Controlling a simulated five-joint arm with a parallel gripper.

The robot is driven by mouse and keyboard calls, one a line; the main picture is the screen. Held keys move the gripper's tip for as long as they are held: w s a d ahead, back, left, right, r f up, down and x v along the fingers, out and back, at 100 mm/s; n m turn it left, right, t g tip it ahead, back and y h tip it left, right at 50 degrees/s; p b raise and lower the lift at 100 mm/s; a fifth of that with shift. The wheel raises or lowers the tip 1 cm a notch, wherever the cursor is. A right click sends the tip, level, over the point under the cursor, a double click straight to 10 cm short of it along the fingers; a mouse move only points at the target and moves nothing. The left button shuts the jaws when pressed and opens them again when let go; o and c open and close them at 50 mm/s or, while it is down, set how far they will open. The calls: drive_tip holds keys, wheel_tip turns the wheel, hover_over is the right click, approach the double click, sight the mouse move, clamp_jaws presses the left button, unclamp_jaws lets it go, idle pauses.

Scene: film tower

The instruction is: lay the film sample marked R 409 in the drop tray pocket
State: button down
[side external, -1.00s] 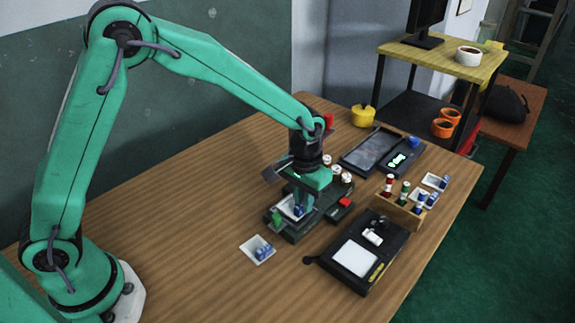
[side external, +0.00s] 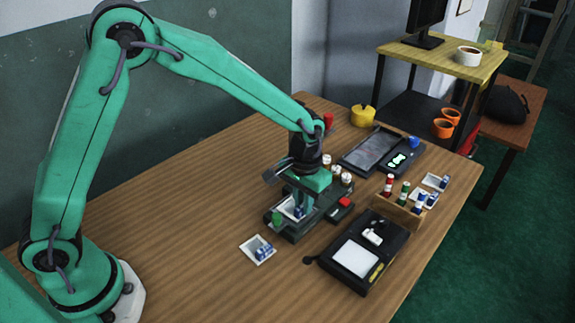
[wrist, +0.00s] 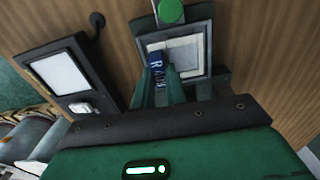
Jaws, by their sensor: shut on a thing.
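My gripper (side external: 297,203) is low over the drop tray (side external: 274,223) on the dark green unit in the side view. It is shut on a blue-and-white film sample (wrist: 157,68). In the wrist view the label reads "R 4" and then is partly hidden by the green fingers. The sample is at the left part of the pale tray pocket (wrist: 188,52), within its dark frame. The sample also shows as a small blue patch (side external: 298,212) in the side view. I cannot tell whether it touches the pocket floor.
A white dish (side external: 247,246) with blue samples lies in front on the table. A light box (side external: 355,257) and a wooden rack (side external: 398,212) of coloured canisters stand at right. White-topped canisters (side external: 337,170) are behind the gripper. The table's left part is clear.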

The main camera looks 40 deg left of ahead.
drive_tip(key=c, duration=0.8)
unclamp_jaws()
drive_tip(key=shift+r, duration=0.2)
drive_tip(key=shift+r, duration=3.35)
